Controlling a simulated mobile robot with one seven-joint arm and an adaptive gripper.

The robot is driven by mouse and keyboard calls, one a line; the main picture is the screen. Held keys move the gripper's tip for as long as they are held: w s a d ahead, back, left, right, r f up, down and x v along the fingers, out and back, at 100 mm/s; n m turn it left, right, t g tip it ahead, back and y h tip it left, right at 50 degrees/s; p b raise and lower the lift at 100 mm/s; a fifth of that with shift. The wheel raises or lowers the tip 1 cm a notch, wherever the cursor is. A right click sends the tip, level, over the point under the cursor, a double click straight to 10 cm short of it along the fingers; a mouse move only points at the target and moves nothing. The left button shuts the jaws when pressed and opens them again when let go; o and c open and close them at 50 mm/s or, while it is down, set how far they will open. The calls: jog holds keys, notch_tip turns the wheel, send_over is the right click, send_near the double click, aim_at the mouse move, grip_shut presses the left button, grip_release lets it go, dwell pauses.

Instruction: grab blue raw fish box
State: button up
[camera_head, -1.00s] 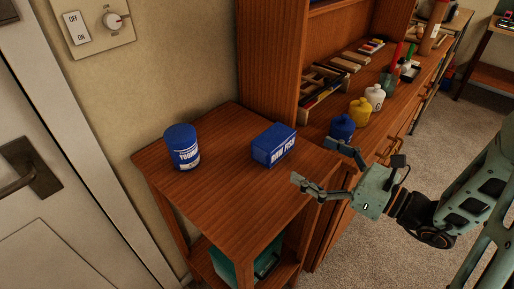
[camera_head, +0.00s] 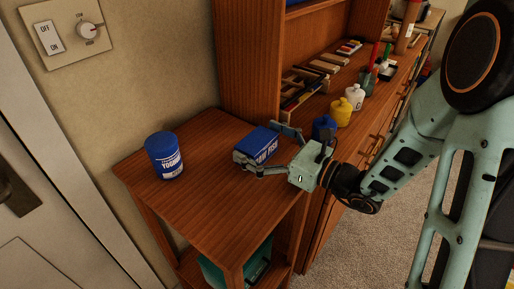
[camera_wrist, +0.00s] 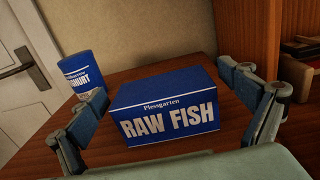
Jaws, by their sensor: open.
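The blue raw fish box (camera_head: 254,146) lies on the wooden side table (camera_head: 200,212). In the wrist view the box (camera_wrist: 168,106) is centred, its "RAW FISH" label facing me. My gripper (camera_head: 268,150) is open, with one finger on each side of the box. In the wrist view the open fingers (camera_wrist: 168,98) show at the left and right of it. A gap shows between the right finger and the box; the left finger looks close to its left edge, and I cannot tell whether it touches.
A blue yoghurt tub (camera_head: 164,156) stands left of the box, also in the wrist view (camera_wrist: 82,76). A blue bottle (camera_head: 323,128), a yellow bottle (camera_head: 342,112) and a white bottle (camera_head: 355,95) stand on the cabinet at right. A wall is behind the table.

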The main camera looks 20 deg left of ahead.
jog(key=c, duration=1.3)
jog(key=shift+r, duration=0.1)
